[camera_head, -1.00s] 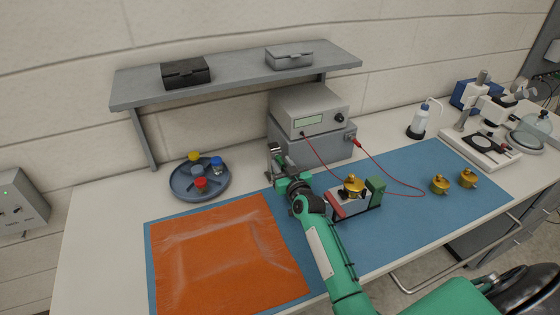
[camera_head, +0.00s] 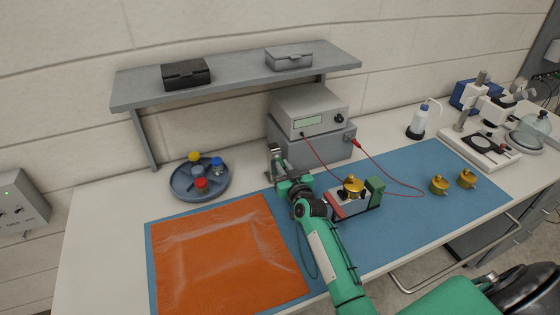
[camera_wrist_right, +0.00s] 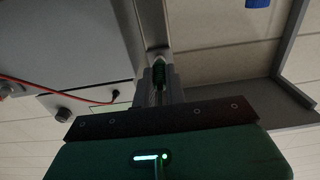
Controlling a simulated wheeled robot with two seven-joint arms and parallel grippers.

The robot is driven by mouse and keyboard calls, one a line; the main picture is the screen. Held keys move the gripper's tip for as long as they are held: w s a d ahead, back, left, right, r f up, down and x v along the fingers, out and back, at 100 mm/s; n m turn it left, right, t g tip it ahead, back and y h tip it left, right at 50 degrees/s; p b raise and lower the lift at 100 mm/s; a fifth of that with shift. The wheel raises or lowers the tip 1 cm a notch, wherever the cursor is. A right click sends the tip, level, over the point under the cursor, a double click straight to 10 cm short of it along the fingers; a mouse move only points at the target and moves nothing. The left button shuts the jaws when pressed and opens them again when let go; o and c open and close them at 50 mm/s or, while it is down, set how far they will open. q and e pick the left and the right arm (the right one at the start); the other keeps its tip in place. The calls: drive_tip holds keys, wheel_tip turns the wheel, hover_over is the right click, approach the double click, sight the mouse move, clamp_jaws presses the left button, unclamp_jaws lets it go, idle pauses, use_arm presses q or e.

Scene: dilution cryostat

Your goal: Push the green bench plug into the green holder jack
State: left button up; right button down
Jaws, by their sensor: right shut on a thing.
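A dark cable loop (camera_head: 302,250) hangs beside my right arm. The holder (camera_head: 352,208) stands on the blue mat, with a red end (camera_head: 336,211), a brass puck (camera_head: 353,184) on top and a green block (camera_head: 376,187) at its right. The gripper is apart from it, up and left. The jack opening is too small to make out. My left gripper is not in view.
Grey instruments (camera_head: 309,110) stand behind, with red leads running from them. An orange sheet (camera_head: 225,255) covers the mat's left. A round tray (camera_head: 178,190) with coloured caps is at back left. Brass pucks (camera_head: 439,184) sit at right. A shelf (camera_head: 235,81) overhangs the back.

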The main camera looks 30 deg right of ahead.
sight(284, 167)
drive_tip(key=shift+s, duration=0.3)
drive_tip(key=s+p, duration=0.2)
drive_tip(key=s, duration=0.2)
drive_tip(key=shift+a+r, duration=0.1)
drive_tip(key=shift+s, duration=0.7)
drive_tip(key=shift+a, duration=0.15)
